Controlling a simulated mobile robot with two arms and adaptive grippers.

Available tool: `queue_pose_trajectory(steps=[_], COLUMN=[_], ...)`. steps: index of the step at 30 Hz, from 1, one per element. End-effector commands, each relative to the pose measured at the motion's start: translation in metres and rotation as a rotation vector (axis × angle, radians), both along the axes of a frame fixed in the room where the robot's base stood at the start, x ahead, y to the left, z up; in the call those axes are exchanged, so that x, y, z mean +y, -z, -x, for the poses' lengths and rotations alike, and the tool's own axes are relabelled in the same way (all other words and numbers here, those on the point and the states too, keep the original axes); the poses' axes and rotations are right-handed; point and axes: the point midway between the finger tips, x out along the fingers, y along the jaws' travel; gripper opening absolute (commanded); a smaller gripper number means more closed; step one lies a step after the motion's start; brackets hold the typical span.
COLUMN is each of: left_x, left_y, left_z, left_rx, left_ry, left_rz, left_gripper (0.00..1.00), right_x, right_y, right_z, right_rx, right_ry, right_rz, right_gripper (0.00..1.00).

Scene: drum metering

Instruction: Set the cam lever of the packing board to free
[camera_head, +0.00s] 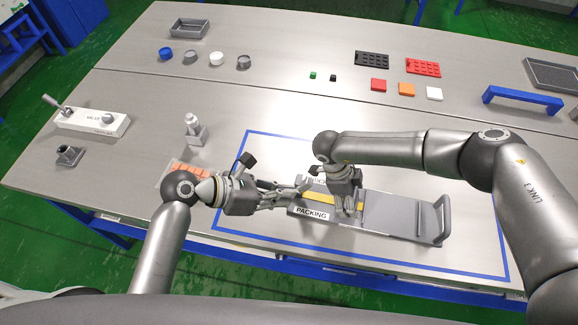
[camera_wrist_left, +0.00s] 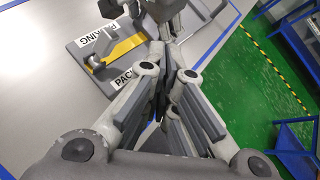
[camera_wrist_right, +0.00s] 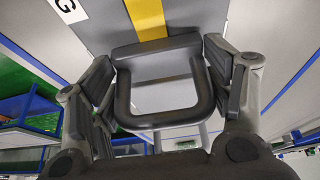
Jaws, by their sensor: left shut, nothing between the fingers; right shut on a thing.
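The packing board (camera_head: 400,215) is a grey plate with PACKING labels and a yellow stripe (camera_head: 318,198). My right gripper (camera_head: 348,210) is shut over it, just right of the stripe. In the right wrist view a grey U-shaped handle (camera_wrist_right: 165,118) is between its fingers. My left gripper (camera_head: 300,188) is shut and empty at the board's left end. In the left wrist view a small grey lever-like part (camera_wrist_left: 97,63) is at the end of the yellow stripe (camera_wrist_left: 122,47); it may be the cam lever. Its setting cannot be told, and my grippers hide part of the board.
A blue outline (camera_head: 240,150) on the table surrounds the board. An orange block tray (camera_head: 190,170) lies behind my left wrist. A grey-white fixture (camera_head: 196,130) and a white box with a lever (camera_head: 92,121) stand left. Caps, coloured blocks and a blue bracket (camera_head: 530,102) lie farther back.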

Motion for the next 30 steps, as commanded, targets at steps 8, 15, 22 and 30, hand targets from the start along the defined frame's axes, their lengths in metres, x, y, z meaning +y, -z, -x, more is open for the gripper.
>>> queue_pose_trajectory(steps=[8,15,22,30], left_x=[0.028,0.067,0.086,0.068], left_y=[0.005,0.0,-0.004,0.023], left_z=[-0.044,-0.076,-0.088,-0.089], left_rx=[-0.085,-0.114,-0.116,-0.114], left_ry=[0.27,0.422,0.476,0.482], left_rz=[-0.216,-0.372,-0.433,-0.435], left_gripper=[0.0,0.0,0.0,0.0], right_x=[0.0,0.0,0.0,0.0], right_y=[-0.001,-0.001,-0.001,-0.001], right_z=[-0.001,-0.001,-0.001,-0.001], right_rx=[-0.002,-0.002,-0.003,-0.003], right_ry=[0.0,-0.001,-0.001,-0.001], right_rz=[0.001,0.001,0.001,0.001], right_gripper=[0.18,0.18,0.18,0.18])
